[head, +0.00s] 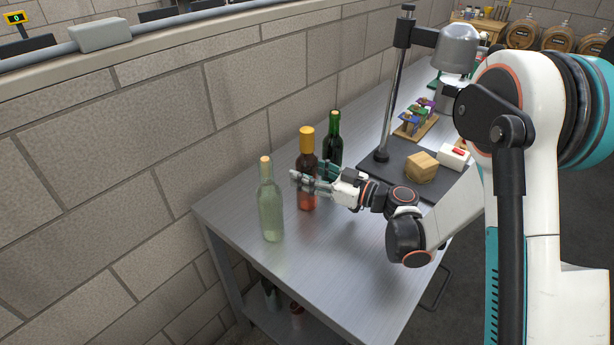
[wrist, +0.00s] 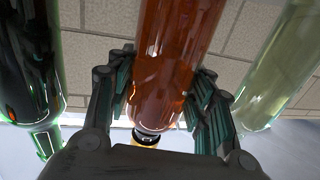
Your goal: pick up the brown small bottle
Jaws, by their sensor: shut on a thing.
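The brown bottle (head: 307,158) with a yellow-orange cap stands upright on the grey metal table, between a clear pale-green bottle and a dark green bottle. My gripper (head: 309,179) reaches in from the right and its fingers are around the brown bottle's body. In the wrist view the brown bottle (wrist: 168,70) fills the space between the fingers (wrist: 163,97), one on each side, shut on it. The base seems to be at the table top; I cannot tell whether there is a small gap.
The clear pale-green bottle (head: 271,212) stands close at front left, the dark green bottle (head: 333,138) just behind. A press stand (head: 381,154), a wooden block (head: 421,168) and a white box (head: 453,156) are further right on the table. A block wall (head: 150,140) runs along the left.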

